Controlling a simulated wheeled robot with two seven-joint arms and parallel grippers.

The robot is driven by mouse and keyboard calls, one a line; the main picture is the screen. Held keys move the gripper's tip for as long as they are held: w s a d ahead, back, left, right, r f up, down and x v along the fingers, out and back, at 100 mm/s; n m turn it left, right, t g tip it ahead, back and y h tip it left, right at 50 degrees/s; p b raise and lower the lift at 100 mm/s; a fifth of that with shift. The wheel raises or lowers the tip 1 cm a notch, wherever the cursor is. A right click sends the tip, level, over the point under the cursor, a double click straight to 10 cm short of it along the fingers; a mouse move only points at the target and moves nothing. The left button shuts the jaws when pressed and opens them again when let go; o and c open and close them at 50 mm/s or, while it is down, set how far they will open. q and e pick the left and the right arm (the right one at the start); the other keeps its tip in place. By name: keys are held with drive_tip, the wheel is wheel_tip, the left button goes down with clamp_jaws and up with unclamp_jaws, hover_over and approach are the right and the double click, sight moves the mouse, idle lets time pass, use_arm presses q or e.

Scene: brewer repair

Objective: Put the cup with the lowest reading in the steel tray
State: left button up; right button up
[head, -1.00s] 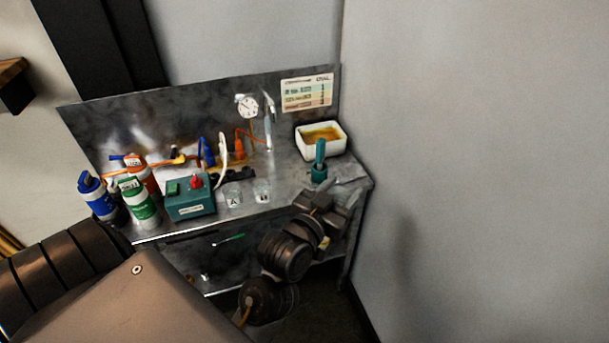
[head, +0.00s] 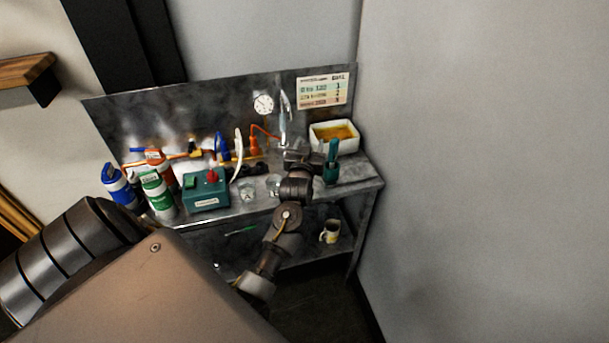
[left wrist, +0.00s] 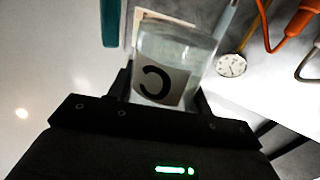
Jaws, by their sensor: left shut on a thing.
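My left gripper (head: 303,157) is over the right part of the bench and is shut on a clear cup marked C (left wrist: 160,82), which shows between the fingers in the left wrist view. In the head view cup C cannot be made out behind my gripper. Two other clear cups, a left one (head: 247,190) and a right one (head: 273,186), stand on the bench left of my arm. Their readings are too small to tell. I cannot make out a steel tray for sure. My right gripper is not in view.
A white dish with yellow-orange contents (head: 334,137) stands at the back right, behind a teal tool (head: 331,163). A round dial (head: 263,105) and a chart (head: 322,91) are at the back panel. Bottles and a teal box (head: 206,192) fill the left. A mug (head: 330,232) is on the lower shelf.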

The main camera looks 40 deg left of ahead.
use_arm(q)
drive_tip(key=shift+s+a+f, duration=0.15)
drive_tip(key=shift+a+f, duration=0.45)
drive_tip(key=shift+f, duration=0.25)
drive_tip(key=shift+a+r+n+g+y, duration=0.1)
drive_tip(key=shift+r+n+g+y, duration=0.05)
drive_tip(key=shift+n+g+y, duration=0.2)
wheel_tip(320, 180, down, 8)
drive_tip(key=shift+f+p, duration=0.25)
drive_tip(key=shift+p, duration=0.5)
drive_tip(key=shift+f+p, duration=0.3)
drive_tip(key=shift+f, duration=0.2)
drive_tip(key=shift+f, duration=0.15)
